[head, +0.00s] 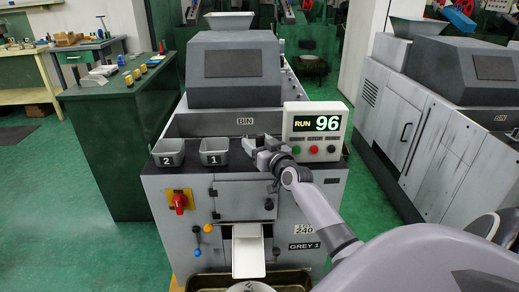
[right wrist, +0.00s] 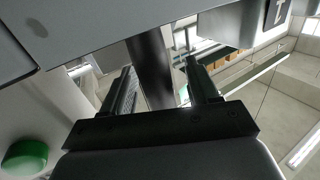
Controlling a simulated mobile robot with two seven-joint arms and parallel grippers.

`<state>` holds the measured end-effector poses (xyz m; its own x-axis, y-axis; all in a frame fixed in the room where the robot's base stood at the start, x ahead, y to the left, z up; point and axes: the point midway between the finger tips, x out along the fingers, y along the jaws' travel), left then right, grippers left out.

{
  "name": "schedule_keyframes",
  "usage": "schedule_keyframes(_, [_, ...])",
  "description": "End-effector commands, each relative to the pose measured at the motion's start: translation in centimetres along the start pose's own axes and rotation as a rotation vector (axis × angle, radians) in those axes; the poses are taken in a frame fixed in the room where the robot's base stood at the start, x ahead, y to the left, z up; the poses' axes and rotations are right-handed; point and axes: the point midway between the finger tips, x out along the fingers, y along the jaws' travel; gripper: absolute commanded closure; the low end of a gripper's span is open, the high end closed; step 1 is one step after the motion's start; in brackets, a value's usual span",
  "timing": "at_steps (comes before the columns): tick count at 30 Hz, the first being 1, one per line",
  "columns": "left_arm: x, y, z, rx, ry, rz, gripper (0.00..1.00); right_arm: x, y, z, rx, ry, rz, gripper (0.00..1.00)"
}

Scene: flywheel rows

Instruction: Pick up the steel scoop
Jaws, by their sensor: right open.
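My right gripper (head: 262,148) is at the top of the grey machine, between the cup marked 1 and the run display. In the right wrist view its two fingers (right wrist: 165,90) are apart. A dark bar (right wrist: 150,65) stands between them, with a gap visible on the right. It looks like the handle of the steel scoop, but I cannot be sure. The scoop's bowl is not clearly recognizable in either view; the gripper covers that spot in the head view. My left gripper is not in view.
Cups marked 2 (head: 168,153) and 1 (head: 214,152) stand left of the gripper. The run display (head: 315,132) reads 96 and stands close on the right; its green button (right wrist: 25,157) shows in the wrist view. A white chute (head: 248,255) is below.

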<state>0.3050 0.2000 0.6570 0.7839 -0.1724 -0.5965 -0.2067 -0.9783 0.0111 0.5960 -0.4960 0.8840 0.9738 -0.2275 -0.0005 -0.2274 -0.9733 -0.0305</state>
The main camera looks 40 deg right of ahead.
Motion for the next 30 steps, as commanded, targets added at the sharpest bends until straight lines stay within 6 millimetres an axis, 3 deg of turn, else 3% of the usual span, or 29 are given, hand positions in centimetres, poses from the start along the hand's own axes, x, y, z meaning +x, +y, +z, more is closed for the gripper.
schedule_keyframes(9, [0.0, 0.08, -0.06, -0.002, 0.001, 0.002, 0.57, 0.4, 0.02, -0.02, 0.0, 0.0, 0.001, 0.4])
schedule_keyframes(11, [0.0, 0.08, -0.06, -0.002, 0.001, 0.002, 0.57, 0.39, 0.02, -0.02, 0.0, 0.0, 0.001, 0.57])
schedule_keyframes(15, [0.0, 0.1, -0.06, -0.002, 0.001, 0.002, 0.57, 0.38, 0.02, -0.01, 0.0, 0.0, 0.001, 1.0])
schedule_keyframes(30, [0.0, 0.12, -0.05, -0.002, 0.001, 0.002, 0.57, 0.37, 0.0, 0.03, 0.001, -0.001, 0.0, 1.0])
